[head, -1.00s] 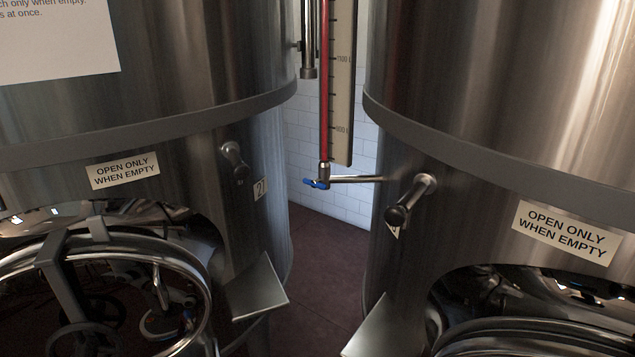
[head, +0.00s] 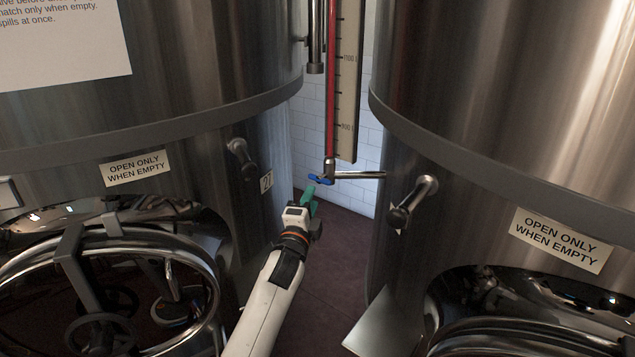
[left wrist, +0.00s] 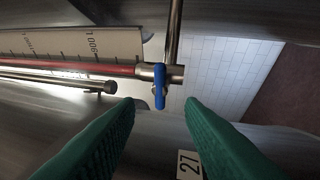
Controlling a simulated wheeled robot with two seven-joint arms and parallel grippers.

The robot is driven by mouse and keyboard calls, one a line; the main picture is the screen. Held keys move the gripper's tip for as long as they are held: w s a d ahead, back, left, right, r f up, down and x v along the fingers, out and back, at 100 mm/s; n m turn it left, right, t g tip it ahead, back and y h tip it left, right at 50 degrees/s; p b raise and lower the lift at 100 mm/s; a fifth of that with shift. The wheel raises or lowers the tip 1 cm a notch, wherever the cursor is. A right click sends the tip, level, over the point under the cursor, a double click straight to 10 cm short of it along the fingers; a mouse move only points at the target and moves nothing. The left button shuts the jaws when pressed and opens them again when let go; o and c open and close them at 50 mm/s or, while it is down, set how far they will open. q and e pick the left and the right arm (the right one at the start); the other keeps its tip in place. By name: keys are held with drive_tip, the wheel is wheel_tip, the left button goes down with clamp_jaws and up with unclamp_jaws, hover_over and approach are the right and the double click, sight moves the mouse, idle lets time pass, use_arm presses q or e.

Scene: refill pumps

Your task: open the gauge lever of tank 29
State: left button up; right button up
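The blue gauge lever (head: 321,180) sits at the foot of a red-filled sight gauge (head: 331,90), on a thin pipe that runs to the right-hand tank (head: 500,120). My left gripper (head: 309,193) is just below and left of the lever, its green fingers pointing up at it. In the left wrist view the lever (left wrist: 159,86) lies ahead of and between the two open fingertips (left wrist: 160,104), with nothing seen between them. The right tank's number plate is mostly hidden behind its tap. My right gripper is not in view.
The left-hand tank (head: 200,80) bears a plate (head: 266,182) reading 27. Taps (head: 240,155) and (head: 412,200) jut from both tanks. Round hatches (head: 110,290) are low at each side. A narrow gap with dark floor lies between the tanks.

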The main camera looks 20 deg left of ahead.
sight(318, 181)
use_arm(q)
drive_tip(key=w+r, duration=0.1)
drive_tip(key=w, duration=0.6)
drive_tip(key=shift+a+r, duration=0.15)
drive_tip(key=shift+c, duration=0.5)
clamp_jaws()
